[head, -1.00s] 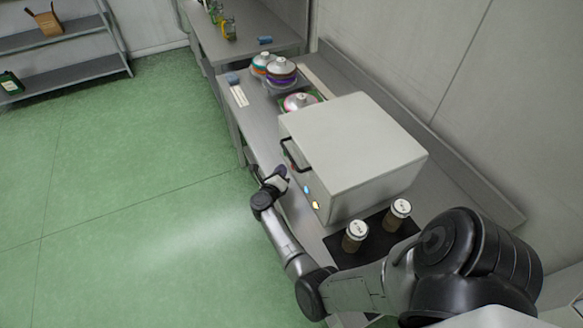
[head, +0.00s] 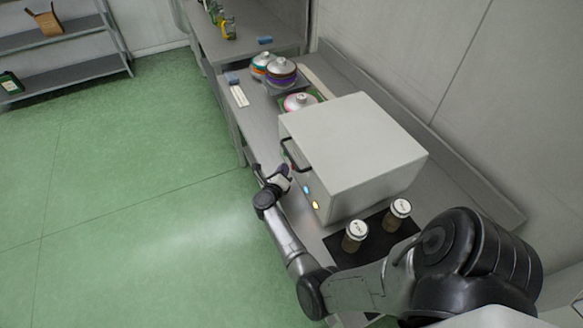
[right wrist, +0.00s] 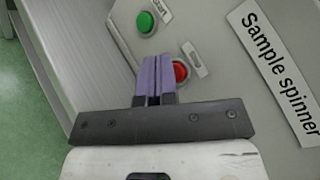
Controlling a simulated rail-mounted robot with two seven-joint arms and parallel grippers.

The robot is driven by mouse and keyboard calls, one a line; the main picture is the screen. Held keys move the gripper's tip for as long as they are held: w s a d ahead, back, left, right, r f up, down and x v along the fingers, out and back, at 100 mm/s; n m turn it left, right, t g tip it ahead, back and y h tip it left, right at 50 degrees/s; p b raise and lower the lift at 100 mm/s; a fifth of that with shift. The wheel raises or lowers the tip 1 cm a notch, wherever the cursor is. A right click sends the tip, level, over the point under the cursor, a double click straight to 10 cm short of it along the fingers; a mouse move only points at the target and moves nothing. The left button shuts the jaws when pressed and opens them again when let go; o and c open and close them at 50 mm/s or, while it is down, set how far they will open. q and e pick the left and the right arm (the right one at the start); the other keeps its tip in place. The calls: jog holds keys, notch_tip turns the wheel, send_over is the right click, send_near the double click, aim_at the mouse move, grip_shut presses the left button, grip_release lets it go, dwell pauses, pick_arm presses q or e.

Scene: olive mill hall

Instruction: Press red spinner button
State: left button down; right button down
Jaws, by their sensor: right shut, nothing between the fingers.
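The red button (right wrist: 181,72) is a round button on the grey panel of the sample spinner, seen in the right wrist view. My right gripper (right wrist: 160,62) is shut and empty. Its purple fingertips overlap the left side of the red button; I cannot tell whether they touch it. A green button (right wrist: 146,22) marked "Start" sits above and left. In the head view the spinner is a large white box (head: 350,140) with a dark handle. My right gripper (head: 281,176) is at its front left, and the red button cannot be made out there. My left gripper is not in view.
A "Sample spinner" label (right wrist: 280,75) is right of the buttons. The green floor (head: 130,190) at left is clear.

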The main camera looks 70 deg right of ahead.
jog(key=shift+s+d, duration=0.25)
jog(key=shift+d, duration=0.05)
dwell(0.5)
jog(key=shift+a, duration=0.1)
dwell(0.3)
jog(key=shift+w+a, duration=0.2)
jog(key=shift+w, duration=0.05)
jog(key=shift+w+a, duration=0.25)
jog(key=shift+a, duration=0.05)
jog(key=shift+w+a+f+b, duration=0.1)
jog(key=shift+w+a+b, duration=0.45)
jog(key=shift+a, duration=0.1)
jog(key=shift+w+a+b, duration=0.55)
jog(key=shift+w+a, duration=0.5)
jog(key=shift+a, duration=0.2)
